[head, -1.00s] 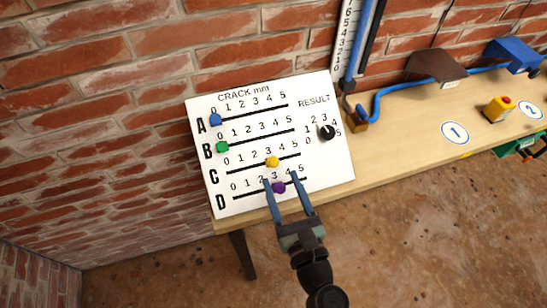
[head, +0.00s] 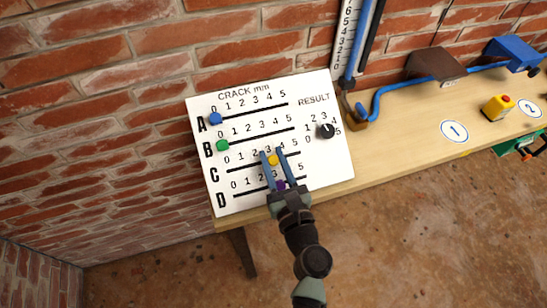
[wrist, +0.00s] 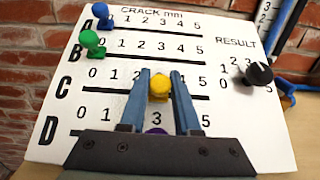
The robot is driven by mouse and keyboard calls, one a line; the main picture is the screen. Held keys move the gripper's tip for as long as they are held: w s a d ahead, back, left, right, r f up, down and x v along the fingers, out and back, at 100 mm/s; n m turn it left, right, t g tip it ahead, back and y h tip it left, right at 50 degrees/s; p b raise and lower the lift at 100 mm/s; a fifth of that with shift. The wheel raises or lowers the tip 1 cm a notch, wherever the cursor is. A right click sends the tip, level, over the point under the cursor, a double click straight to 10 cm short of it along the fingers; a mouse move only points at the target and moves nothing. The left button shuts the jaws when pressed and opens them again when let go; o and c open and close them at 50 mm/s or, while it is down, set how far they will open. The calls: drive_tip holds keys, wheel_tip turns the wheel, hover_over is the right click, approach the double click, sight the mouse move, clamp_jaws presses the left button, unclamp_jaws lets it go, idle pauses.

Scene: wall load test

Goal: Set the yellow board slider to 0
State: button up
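The white board (head: 330,170) has four slider rows, A to D. The yellow slider (head: 273,160) is in row C, near the 3; the wrist view shows it too (wrist: 158,88). My gripper (head: 272,152) reaches up over the board from below, with one blue finger on each side of the yellow knob. In the wrist view the fingers (wrist: 160,74) lie close against the knob with little or no gap. The purple slider (head: 281,185) of row D sits lower between the fingers, partly hidden by my gripper.
The blue slider (head: 216,119) in row A and the green slider (head: 222,146) in row B stand at 0. A black result dial (head: 326,131) is at the board's right. The row C track left of the yellow knob is clear. A brick wall stands behind.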

clamp_jaws()
idle(0.8)
